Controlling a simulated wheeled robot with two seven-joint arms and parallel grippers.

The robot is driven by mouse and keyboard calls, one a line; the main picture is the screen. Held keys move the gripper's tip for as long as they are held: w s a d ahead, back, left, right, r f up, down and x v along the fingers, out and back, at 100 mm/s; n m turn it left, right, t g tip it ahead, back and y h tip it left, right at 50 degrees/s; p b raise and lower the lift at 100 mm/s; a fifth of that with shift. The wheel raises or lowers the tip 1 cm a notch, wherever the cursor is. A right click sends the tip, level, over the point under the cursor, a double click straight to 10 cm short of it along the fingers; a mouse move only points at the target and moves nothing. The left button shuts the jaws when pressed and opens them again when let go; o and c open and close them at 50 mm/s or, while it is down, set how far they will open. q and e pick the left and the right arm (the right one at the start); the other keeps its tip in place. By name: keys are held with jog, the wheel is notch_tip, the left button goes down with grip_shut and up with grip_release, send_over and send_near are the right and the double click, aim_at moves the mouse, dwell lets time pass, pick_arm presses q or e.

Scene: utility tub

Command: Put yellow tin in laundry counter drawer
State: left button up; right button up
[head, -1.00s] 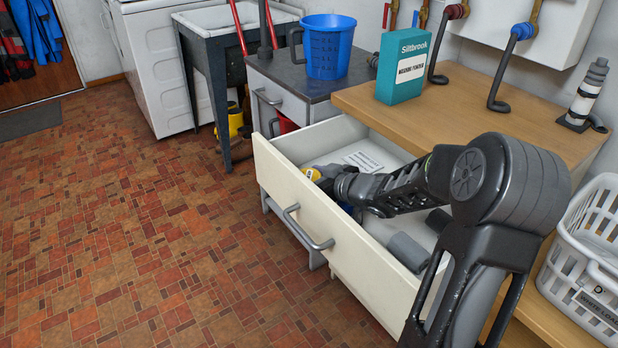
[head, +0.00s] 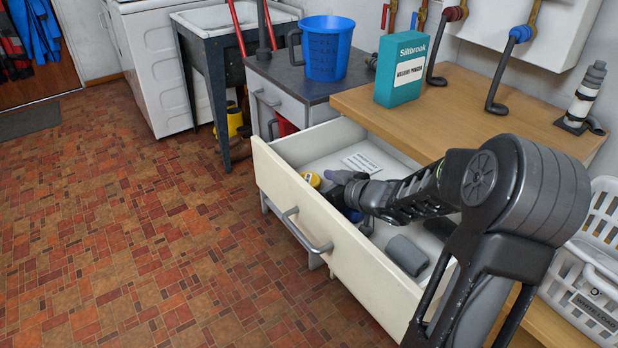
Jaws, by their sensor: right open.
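The laundry counter drawer (head: 300,205) is pulled open under the wooden counter. The yellow tin (head: 311,179) is inside it, near the front left corner, partly hidden by the drawer front. My right gripper (head: 335,182) is in the drawer just right of the tin, open and apart from it. The fingers are small and partly hidden by the drawer front. My right arm reaches in from the lower right. My left gripper is out of view.
The drawer also holds a white label sheet (head: 362,162), a dark grey roll-like item (head: 407,255) and a blue item (head: 354,214). A teal washing powder box (head: 401,70) stands on the wooden counter (head: 470,105). A white basket (head: 590,270) is at the right.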

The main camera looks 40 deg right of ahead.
jog(key=v, duration=0.2)
jog(key=p+v, duration=0.1)
jog(key=v, duration=0.2)
jog(key=p+v, duration=0.1)
jog(key=v, duration=0.2)
jog(key=shift+r, duration=0.4)
jog(key=shift+s+a, duration=0.1)
jog(key=shift+s, duration=0.15)
jog(key=shift+c, duration=0.4)
